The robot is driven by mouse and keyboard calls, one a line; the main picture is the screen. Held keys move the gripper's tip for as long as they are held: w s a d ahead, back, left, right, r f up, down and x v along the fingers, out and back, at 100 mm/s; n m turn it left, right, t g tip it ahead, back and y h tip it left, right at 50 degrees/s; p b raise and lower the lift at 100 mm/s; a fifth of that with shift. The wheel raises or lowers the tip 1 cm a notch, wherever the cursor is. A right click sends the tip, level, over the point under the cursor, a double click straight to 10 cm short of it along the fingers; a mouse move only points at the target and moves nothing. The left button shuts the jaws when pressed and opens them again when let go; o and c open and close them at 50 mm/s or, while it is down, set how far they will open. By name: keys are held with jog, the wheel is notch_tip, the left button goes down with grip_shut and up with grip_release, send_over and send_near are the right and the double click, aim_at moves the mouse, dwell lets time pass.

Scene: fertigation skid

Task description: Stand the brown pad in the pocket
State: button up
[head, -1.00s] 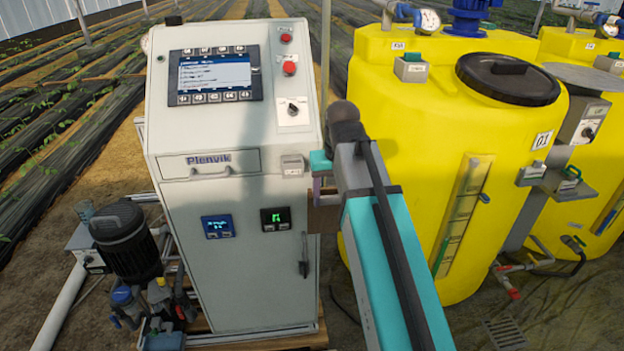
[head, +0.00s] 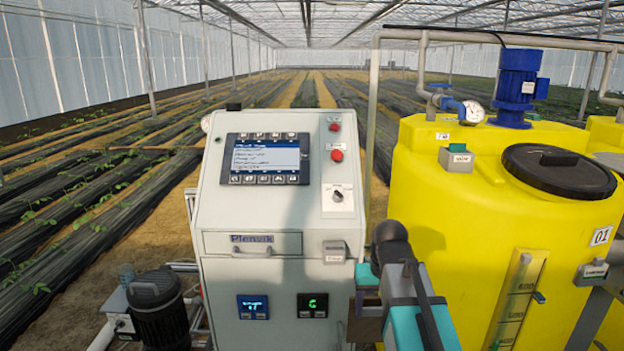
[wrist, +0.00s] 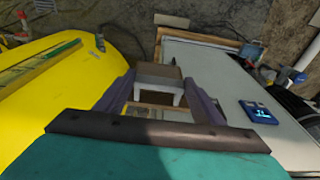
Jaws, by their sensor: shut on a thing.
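The brown pad (wrist: 158,70) is between the purple fingertips of my gripper (wrist: 157,82) in the wrist view. A pale piece shows right by the pad, and I cannot tell whether it belongs to it. In the head view the pad (head: 364,325) shows as a brown patch in front of the cabinet's right edge, by a purple finger of my gripper (head: 370,298). My gripper is shut on it. A small grey labelled box (head: 334,252) is on the cabinet front, above and left of the pad. Its label is unreadable; I cannot tell if it is the pocket.
The white cabinet (head: 270,270) has a screen, a drawer and two small displays. The yellow tank (head: 450,215) stands close to its right, with another grey box (head: 456,159) on it. A dark pump (head: 158,312) stands at left. Crop rows lie behind.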

jog(key=shift+f, duration=0.25)
jog(key=shift+r, duration=0.1)
jog(key=r, duration=0.3)
jog(key=w+r, duration=0.1)
jog(key=r, duration=0.2)
jog(key=shift+w, duration=0.2)
jog(key=shift+r, duration=0.3)
jog(key=shift+a, duration=0.1)
